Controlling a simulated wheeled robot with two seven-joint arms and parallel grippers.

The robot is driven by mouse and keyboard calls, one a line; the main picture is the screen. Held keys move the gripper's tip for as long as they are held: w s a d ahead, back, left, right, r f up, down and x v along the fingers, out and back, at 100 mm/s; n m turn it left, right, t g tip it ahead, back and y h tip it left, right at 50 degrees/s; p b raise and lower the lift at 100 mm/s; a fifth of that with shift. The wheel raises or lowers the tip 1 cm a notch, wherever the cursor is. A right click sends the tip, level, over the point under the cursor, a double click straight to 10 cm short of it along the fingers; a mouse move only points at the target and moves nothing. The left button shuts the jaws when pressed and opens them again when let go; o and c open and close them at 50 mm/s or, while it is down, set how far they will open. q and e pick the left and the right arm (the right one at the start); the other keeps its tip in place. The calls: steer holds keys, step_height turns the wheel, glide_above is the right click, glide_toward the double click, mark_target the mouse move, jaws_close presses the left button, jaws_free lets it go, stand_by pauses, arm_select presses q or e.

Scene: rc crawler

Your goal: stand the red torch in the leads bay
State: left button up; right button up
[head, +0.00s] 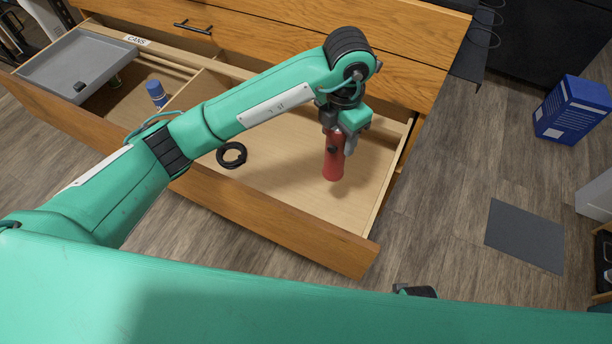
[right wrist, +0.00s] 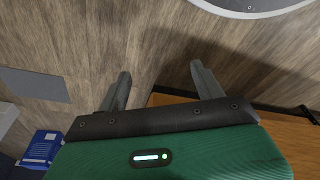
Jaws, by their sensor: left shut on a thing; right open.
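The red torch (head: 334,162) hangs upright in my left gripper (head: 343,122), which is shut around its upper part. The torch is over the right part of the open drawer's large right bay (head: 290,196). I cannot tell whether its lower end touches the bay floor. No "leads" label is readable; my left arm covers part of the drawer's back edge. In the right wrist view my right gripper (right wrist: 162,88) is open and empty above the floor.
A black ring-shaped coil (head: 231,155) lies in the right bay, left of the torch. A blue box (head: 573,108) and a dark mat (head: 525,235) are on the floor at right.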

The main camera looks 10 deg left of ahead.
mark_target(333, 174)
arm_select(q)
step_height(333, 174, down, 15)
steer(key=shift+f, duration=0.15)
step_height(333, 174, down, 4)
steer(key=shift+f, duration=0.15)
arm_select(e)
steer(key=shift+w+r, duration=0.15)
steer(key=shift+r, duration=0.55)
arm_select(q)
steer(key=shift+f+b, duration=0.15)
steer(key=shift+b, duration=0.25)
arm_select(e)
steer(key=shift+f, duration=0.1)
arm_select(q)
steer(key=o, duration=0.9)
steer(key=shift+c, duration=0.2)
steer(key=shift+o, duration=1.1)
arm_select(e)
steer(key=shift+r, duration=0.4)
